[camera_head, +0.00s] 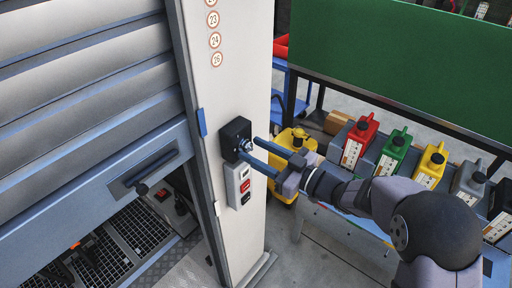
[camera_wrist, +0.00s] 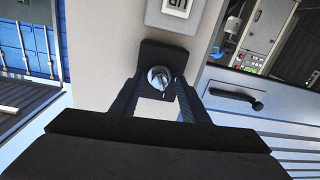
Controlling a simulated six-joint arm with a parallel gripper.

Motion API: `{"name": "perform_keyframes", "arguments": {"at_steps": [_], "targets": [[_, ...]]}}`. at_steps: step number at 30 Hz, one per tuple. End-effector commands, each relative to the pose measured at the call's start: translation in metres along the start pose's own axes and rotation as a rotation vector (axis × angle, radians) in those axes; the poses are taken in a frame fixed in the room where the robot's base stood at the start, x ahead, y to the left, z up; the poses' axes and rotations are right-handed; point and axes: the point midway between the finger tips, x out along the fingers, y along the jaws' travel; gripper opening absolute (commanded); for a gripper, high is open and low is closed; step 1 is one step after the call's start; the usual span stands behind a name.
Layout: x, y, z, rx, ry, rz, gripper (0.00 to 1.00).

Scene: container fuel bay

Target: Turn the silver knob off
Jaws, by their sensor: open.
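The silver knob (camera_wrist: 159,77) sits on a black box in the wrist view, between and just beyond my fingertips. In the head view the black box (camera_head: 235,136) is fixed to the white post, and the knob (camera_head: 246,146) shows small on its right face. My gripper (camera_head: 262,154) is open, with its two blue-grey fingers reaching toward the box from the right. In the wrist view my gripper (camera_wrist: 158,92) has one dark finger on each side of the knob. I cannot tell whether either finger touches it.
A grey switch box (camera_head: 238,184) with a red part is just below on the white post (camera_head: 238,235). A roller shutter (camera_head: 85,80) with a handle is at left. Red, green, yellow and grey canisters (camera_head: 430,166) stand on a bench at right, near my arm.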

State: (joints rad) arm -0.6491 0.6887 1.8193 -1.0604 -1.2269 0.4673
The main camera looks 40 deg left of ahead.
Motion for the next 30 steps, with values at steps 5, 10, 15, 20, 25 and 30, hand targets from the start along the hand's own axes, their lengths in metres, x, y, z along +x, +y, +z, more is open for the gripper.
{"name": "perform_keyframes", "arguments": {"at_steps": [5,10,15,20,25,30], "targets": [[0.0037,0.0002,0.0005,0.0,-0.001,0.001,0.41],[0.0036,0.0001,0.0007,0.0,-0.001,0.001,0.41],[0.0035,0.0001,0.0006,0.0,-0.001,0.001,0.01],[0.0034,0.0,0.0007,-0.002,-0.001,0.001,0.0],[0.0034,0.0,0.0019,-0.024,-0.002,0.0,0.0],[0.0033,-0.0001,0.0033,-0.09,-0.003,0.0,0.0]]}}
